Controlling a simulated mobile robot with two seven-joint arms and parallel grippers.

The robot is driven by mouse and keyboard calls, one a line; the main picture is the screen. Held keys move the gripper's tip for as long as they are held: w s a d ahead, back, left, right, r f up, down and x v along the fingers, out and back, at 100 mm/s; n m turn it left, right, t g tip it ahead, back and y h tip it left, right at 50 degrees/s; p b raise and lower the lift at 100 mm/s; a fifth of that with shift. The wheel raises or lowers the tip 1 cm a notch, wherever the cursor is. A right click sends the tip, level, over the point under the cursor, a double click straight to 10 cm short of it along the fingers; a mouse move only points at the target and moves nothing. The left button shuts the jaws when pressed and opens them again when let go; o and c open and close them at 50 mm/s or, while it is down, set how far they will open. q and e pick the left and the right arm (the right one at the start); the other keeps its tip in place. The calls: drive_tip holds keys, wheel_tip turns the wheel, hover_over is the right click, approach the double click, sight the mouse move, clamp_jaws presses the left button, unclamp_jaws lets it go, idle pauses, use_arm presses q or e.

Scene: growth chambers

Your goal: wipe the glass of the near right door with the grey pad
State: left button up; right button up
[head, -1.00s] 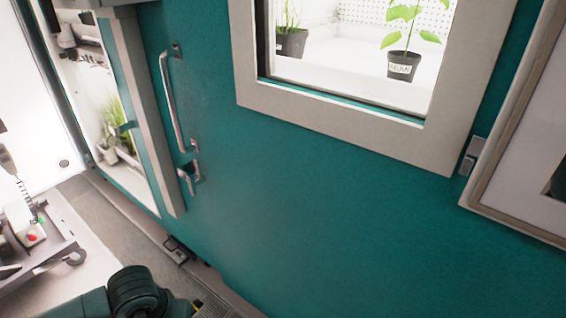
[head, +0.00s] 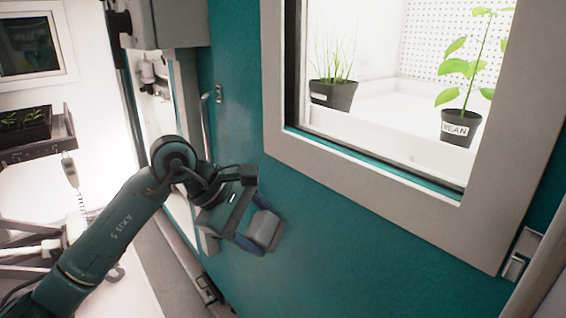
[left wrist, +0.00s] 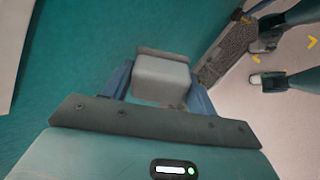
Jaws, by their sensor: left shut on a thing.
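The grey pad (head: 264,228) is held between the fingers of my left gripper (head: 258,236), in front of the teal door (head: 330,235) and below and left of its window. The pad also shows in the left wrist view (left wrist: 162,80), between the blue fingers of the left gripper (left wrist: 160,92). The door's glass (head: 385,110) is a bright pane in a pale grey frame (head: 365,190). The pad is apart from the glass. Whether it touches the door panel, I cannot tell. My right gripper is not in view.
Behind the glass stand a pot of grass (head: 333,95) and a pot labelled BEAN (head: 460,128). A metal door handle (head: 207,125) is partly hidden by my left arm. A metal hinge (head: 520,255) is at the right. A cart with a seedling tray (head: 25,125) stands at the left.

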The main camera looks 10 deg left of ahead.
use_arm(q)
drive_tip(key=d+r+n+t+h+b, duration=0.25)
drive_tip(key=r+n+t, duration=0.35)
drive_tip(key=r, duration=0.9)
drive_tip(key=t, duration=0.4)
approach(348, 74)
drive_tip(key=shift+n+h, duration=0.4)
drive_tip(key=shift+h, duration=0.05)
drive_tip(key=x, duration=0.1)
drive_tip(key=p+x, duration=0.1)
drive_tip(key=x, duration=0.1)
drive_tip(key=p+x, duration=0.1)
drive_tip(key=shift+w+a+f, duration=0.2)
drive_tip(key=shift+w+f, duration=0.1)
drive_tip(key=shift+w, duration=0.05)
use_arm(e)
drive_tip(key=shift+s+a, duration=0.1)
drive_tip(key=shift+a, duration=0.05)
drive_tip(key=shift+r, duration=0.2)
use_arm(q)
drive_tip(key=shift+x, duration=0.9)
drive_tip(key=shift+s+d+r, duration=0.1)
drive_tip(key=shift+s+d, duration=0.05)
